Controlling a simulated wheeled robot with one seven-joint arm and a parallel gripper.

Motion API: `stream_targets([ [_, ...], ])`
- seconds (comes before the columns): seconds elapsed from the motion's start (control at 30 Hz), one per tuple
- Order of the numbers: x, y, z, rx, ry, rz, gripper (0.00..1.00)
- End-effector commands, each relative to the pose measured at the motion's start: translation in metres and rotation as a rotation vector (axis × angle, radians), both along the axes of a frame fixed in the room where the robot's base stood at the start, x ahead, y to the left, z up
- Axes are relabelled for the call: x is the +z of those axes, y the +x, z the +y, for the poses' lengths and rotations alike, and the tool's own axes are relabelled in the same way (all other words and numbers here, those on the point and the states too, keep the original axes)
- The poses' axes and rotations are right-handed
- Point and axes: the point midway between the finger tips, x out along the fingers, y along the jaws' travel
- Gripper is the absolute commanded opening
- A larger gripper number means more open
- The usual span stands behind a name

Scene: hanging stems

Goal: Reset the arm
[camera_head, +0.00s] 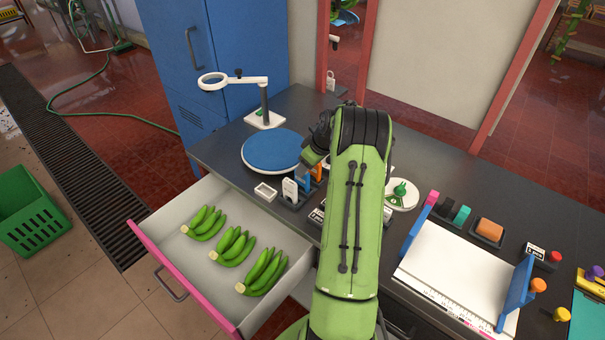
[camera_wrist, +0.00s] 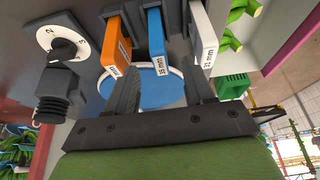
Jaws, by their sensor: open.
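My green arm (camera_head: 352,210) reaches over the dark worktop from the front, its far end bent down to the left. In the wrist view my gripper (camera_wrist: 164,84) is open, with its two dark fingers apart and nothing between them. In the head view its end (camera_head: 311,160) is small and partly hidden by the arm. An orange gauge (camera_wrist: 117,50), a blue gauge (camera_wrist: 155,45) and a white gauge (camera_wrist: 203,40) stand close beyond the fingertips. In the head view the white gauge (camera_head: 290,191) stands upright in a rack, left of the arm.
A blue round disc (camera_head: 272,149) and a magnifier stand (camera_head: 264,118) are behind. An open drawer (camera_head: 188,252) with green banana bunches (camera_head: 234,245) juts out at front left. A white board with blue side panels (camera_head: 455,268) and small blocks occupy the right. A blue cabinet (camera_head: 222,55) stands behind.

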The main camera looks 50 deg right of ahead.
Motion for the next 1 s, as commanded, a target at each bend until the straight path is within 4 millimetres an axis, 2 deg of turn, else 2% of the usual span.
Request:
stream_targets([
  [0.1,0.033,-0.014,-0.002,-0.002,-0.004,-0.001,0.53],
  [0.3,0.075,-0.033,-0.004,-0.002,-0.002,0.0,0.53],
  [0.43,0.086,-0.038,-0.003,0.0,-0.001,0.0,0.53],
  [0.77,0.088,-0.038,-0.002,0.001,0.0,0.001,0.53],
  [0.87,0.105,-0.03,0.019,0.01,-0.009,0.006,0.53],
  [0.97,0.144,-0.019,0.075,0.017,-0.028,0.021,0.53],
  [1.0,0.161,-0.018,0.104,0.016,-0.036,0.025,0.53],
])
